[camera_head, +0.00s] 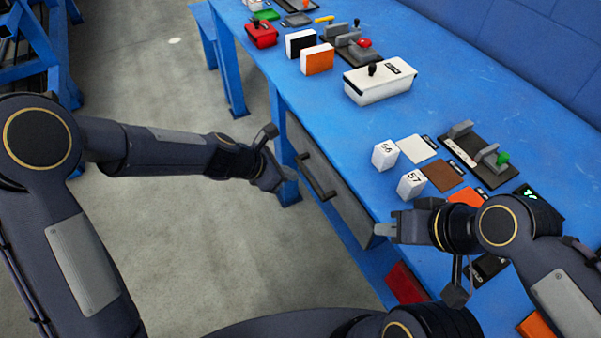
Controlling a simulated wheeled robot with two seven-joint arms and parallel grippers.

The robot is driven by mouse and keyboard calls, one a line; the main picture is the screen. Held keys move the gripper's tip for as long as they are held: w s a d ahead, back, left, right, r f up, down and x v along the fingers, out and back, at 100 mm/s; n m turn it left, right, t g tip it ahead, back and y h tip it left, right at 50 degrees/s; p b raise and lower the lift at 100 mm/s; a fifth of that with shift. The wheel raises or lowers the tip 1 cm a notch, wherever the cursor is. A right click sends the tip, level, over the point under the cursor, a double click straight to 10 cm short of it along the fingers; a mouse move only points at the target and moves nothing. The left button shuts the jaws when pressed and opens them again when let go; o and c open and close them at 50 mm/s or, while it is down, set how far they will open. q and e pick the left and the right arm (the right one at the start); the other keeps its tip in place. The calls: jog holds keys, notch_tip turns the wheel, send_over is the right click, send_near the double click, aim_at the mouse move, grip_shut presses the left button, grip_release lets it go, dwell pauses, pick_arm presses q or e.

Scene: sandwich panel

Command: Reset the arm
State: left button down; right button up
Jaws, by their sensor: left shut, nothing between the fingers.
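My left gripper (286,174) comes in from the left and hangs over the floor near the front edge of the blue table (460,60). It is shut and empty, in front of the grey drawer (335,185). My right gripper (382,229) is at the table's front edge, pointing left, below the white block marked 57 (411,185) in the picture. Its finger area is small, and I cannot tell whether it is open or shut. Nothing is visibly held in it.
A white lidded box (380,82), a white block marked 56 (385,155), a brown panel (442,175) and a dark fixture with a green knob (480,155) lie on the table. A red box (262,34) and an orange-faced block (317,59) stand farther back. Open floor lies left.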

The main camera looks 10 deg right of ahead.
pick_arm(q)
jog(key=shift+s+a+r, duration=0.1)
jog(key=shift+a+r, duration=0.15)
jog(key=shift+a, duration=0.05)
jog(key=s+a+r+m+t+p, duration=0.1)
jog(key=s+a+r+m+p, duration=0.2)
jog(key=a+r, duration=0.4)
jog(key=s+a+r+m+p, duration=0.1)
jog(key=s+a+r+m, duration=0.3)
jog(key=a+r+m, duration=0.3)
jog(key=s+a+r+m+t+y+p, duration=0.1)
jog(key=s+a+r+m+y+p, duration=0.1)
jog(key=s+a+m, duration=0.3)
jog(key=s+a+r+m+y+p, duration=0.2)
jog(key=s+a+r+m, duration=0.2)
jog(key=s, duration=0.7)
jog(key=a, duration=0.2)
jog(key=shift+s+a+m+t+y, duration=0.3)
jog(key=shift+a+m+t+y, duration=0.05)
jog(key=shift+m+t+y, duration=0.05)
